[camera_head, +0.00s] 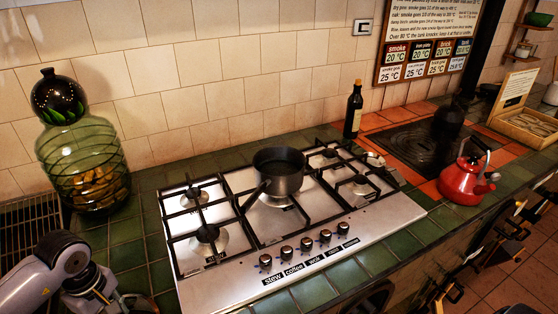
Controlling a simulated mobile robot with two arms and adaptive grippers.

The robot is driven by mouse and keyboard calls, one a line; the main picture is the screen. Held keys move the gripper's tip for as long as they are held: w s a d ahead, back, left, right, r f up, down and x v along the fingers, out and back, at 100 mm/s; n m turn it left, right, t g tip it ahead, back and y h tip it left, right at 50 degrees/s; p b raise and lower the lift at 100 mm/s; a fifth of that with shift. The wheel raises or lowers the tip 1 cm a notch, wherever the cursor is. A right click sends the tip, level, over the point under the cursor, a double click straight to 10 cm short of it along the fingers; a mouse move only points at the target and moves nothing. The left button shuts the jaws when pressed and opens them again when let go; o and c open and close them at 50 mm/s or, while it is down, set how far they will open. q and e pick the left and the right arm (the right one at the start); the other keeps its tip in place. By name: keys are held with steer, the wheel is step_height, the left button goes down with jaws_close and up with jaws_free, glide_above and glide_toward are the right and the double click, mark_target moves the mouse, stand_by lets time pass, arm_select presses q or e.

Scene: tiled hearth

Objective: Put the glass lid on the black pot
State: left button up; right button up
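The black pot (279,172) sits upright on the middle burner of the gas stove, its handle pointing toward the front left. Its mouth faces up and looks uncovered, with a dark inside. I cannot clearly make out a glass lid; a small pale round shape (373,159) at the stove's right rear edge is too small to identify. My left gripper (128,302) is partly in view at the bottom left, over the green tiles left of the stove and well apart from the pot. Its fingers are dark and cut off by the frame edge. My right gripper is not in view.
The steel stove (313,266) has raised black grates. A large glass jar (85,165) stands at the left, a dark bottle (353,112) behind the stove, and a red kettle (462,183) at the right. Green tiles (345,275) in front of the stove are clear.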

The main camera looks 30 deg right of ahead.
arm_select(q)
steer(key=shift+r+p, duration=1.2)
steer(key=shift+r, duration=2.25)
